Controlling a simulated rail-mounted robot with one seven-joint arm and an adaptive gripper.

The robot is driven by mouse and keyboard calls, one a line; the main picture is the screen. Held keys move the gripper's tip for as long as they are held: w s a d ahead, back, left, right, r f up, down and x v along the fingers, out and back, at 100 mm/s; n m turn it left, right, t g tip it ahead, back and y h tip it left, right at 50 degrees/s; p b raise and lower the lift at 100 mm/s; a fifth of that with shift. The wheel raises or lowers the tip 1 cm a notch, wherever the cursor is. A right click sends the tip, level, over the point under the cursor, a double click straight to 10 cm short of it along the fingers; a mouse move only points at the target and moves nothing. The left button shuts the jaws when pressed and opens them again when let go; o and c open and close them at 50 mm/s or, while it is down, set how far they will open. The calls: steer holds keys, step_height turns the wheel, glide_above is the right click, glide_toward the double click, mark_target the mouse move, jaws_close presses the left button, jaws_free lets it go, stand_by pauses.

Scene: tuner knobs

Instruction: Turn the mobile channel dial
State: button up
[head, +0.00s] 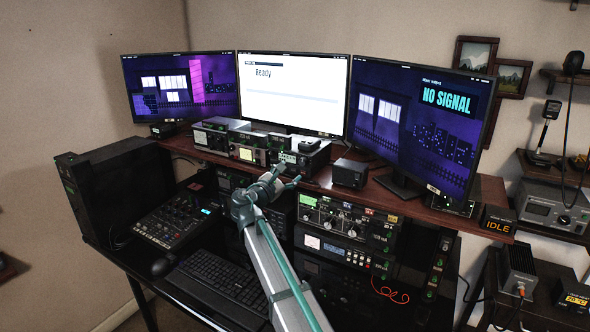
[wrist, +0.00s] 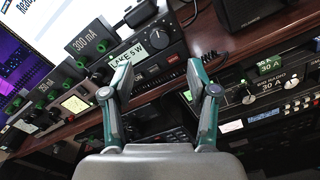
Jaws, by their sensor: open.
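A black radio unit (wrist: 150,60) with a green label reading "LAKE 5 W" (wrist: 127,55) sits on the shelf in the wrist view. A dark round knob (wrist: 163,38) shows on its front; I cannot tell for certain that it is the mobile channel dial. The unit also shows in the head view (head: 303,156), partly behind my gripper (head: 292,172). In the wrist view my gripper (wrist: 160,70) is open and empty. Its two green-grey fingers stand apart in front of the unit's face, with the left fingertip near the label. No contact with a knob shows.
A small black box (head: 350,173) stands to the right. Below are a knobbed radio panel (head: 348,216), a mixer (head: 177,217) and a keyboard (head: 225,278). Three monitors rise behind.

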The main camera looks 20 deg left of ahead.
steer(key=s, duration=0.4)
steer(key=shift+a, duration=0.25)
